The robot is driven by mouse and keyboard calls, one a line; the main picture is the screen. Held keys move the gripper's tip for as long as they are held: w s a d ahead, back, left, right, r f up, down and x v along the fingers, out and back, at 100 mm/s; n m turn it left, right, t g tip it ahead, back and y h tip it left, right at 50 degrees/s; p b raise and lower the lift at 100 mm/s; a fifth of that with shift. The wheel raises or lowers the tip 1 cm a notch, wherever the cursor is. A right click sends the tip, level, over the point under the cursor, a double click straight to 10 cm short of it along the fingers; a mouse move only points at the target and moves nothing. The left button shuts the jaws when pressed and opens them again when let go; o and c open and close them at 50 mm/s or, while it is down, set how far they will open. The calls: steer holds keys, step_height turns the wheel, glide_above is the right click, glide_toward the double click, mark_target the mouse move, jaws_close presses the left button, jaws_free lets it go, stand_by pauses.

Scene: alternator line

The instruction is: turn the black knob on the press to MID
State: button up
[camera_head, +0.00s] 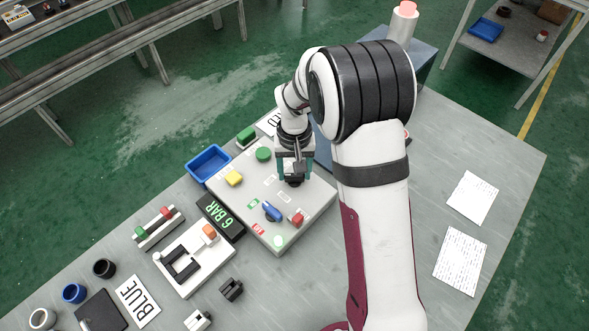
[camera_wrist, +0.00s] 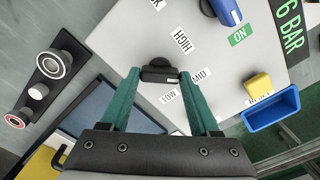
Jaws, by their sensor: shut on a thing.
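The black knob (camera_wrist: 160,72) sits on the pale top of the press (camera_head: 315,208). White labels HIGH (camera_wrist: 182,41), MID (camera_wrist: 201,76) and LOW (camera_wrist: 168,97) lie around it in the wrist view. My gripper (camera_wrist: 159,76) is shut on the knob, with one green finger on each side. A small light mark shows on the knob's near side, toward LOW and MID; I cannot tell exactly which label it points to. In the head view the knob (camera_head: 293,182) is partly hidden under the gripper.
The press top also has a blue knob (camera_head: 271,211), a red button (camera_head: 297,219), a yellow button (camera_head: 233,178) and a green button (camera_head: 263,154). A black 6 BAR display (camera_head: 221,214) and a blue bin (camera_head: 209,163) stand beside it. Papers (camera_head: 472,197) lie at the right.

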steer(key=o, duration=1.4)
steer(key=shift+c, duration=0.2)
step_height(320, 180, up, 16)
steer(key=s+d+m+y, duration=0.1)
steer(key=s+d+m, duration=0.1)
steer(key=s, duration=1.1)
steer(key=s+d+m, duration=0.3)
steer(key=s, duration=1.1)
steer(key=shift+s+f+m+y, duration=0.25)
steer(key=shift+m+y, duration=0.05)
steer(key=shift+y, duration=0.1)
